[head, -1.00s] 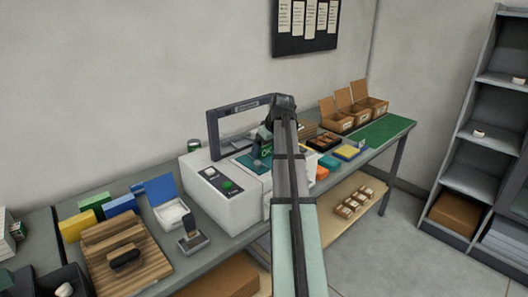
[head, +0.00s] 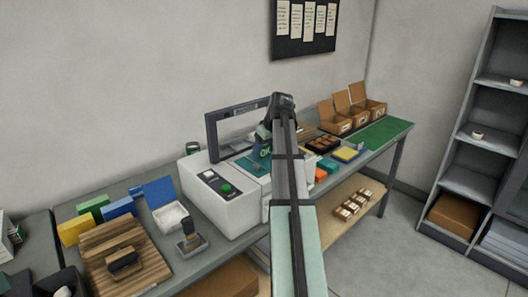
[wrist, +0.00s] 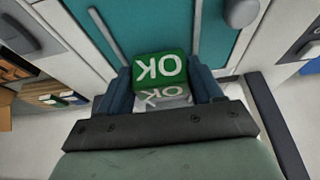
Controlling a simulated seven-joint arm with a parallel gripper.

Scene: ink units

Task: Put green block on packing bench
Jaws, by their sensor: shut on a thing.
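The green block (wrist: 160,69) with white "OK" lettering sits between the two blue fingers of my gripper (wrist: 163,88) in the wrist view. My gripper is shut on it. In the head view, the block (head: 265,151) shows beside my arm, over the teal bed (head: 245,165) of the white machine (head: 222,208). I cannot tell whether the block touches the bed. The long grey bench (head: 190,270) carries the machine. A green mat (head: 385,134) covers its far right end.
The machine's dark frame lid (head: 212,135) stands raised. A wooden board (head: 122,255) and yellow, green and blue boxes (head: 118,206) lie left. The mat looks clear.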

